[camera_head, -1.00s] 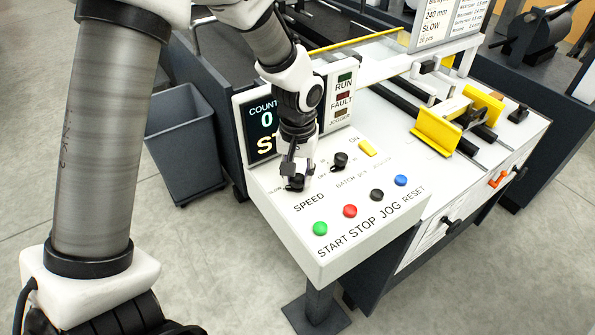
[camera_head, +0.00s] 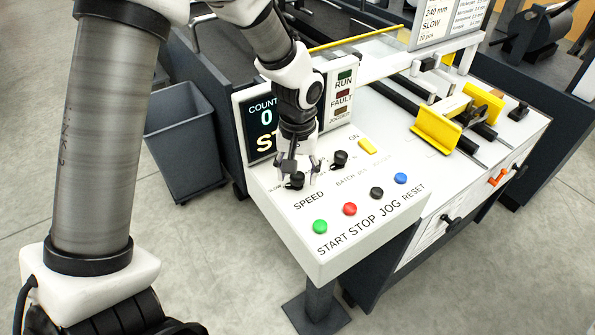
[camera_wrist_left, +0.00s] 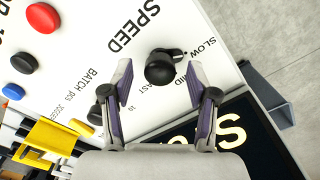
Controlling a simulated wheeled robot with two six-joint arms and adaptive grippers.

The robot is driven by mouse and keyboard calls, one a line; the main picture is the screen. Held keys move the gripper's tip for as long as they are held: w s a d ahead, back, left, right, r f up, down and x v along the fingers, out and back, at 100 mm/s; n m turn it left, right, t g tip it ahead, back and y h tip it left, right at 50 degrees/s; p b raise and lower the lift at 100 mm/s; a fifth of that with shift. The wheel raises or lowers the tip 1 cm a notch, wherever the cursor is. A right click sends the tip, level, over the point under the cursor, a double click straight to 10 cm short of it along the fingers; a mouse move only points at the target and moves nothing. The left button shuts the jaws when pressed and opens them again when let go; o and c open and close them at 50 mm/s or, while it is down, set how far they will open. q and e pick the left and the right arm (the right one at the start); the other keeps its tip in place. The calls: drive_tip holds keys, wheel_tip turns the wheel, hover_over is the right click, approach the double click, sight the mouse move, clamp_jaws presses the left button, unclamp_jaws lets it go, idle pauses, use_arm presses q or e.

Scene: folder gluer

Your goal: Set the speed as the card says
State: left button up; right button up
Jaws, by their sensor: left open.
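The black speed knob (camera_head: 296,181) sits on the white panel above the word SPEED. It also shows in the left wrist view (camera_wrist_left: 160,69), with a small nub pointing toward the SLOW mark. My left gripper (camera_head: 298,173) is over the knob, pointing down. Its two fingers (camera_wrist_left: 159,78) are spread, one on either side of the knob, with visible gaps between. The card (camera_head: 436,20) at the top is cut off by the frame edge and shows "240 mm", "SLOW" and "20 pcs". My right gripper is out of view.
A black batch knob (camera_head: 340,159) stands close to the right of the gripper. Green (camera_head: 320,227), red (camera_head: 349,209), black and blue buttons line the panel front. A lit display (camera_head: 263,125) stands behind the gripper. A grey bin (camera_head: 183,140) is on the floor at left.

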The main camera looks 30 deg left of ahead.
sight(298, 175)
use_arm(q)
wheel_tip(298, 175, up, 12)
drive_tip(key=shift+f, duration=0.15)
idle(0.5)
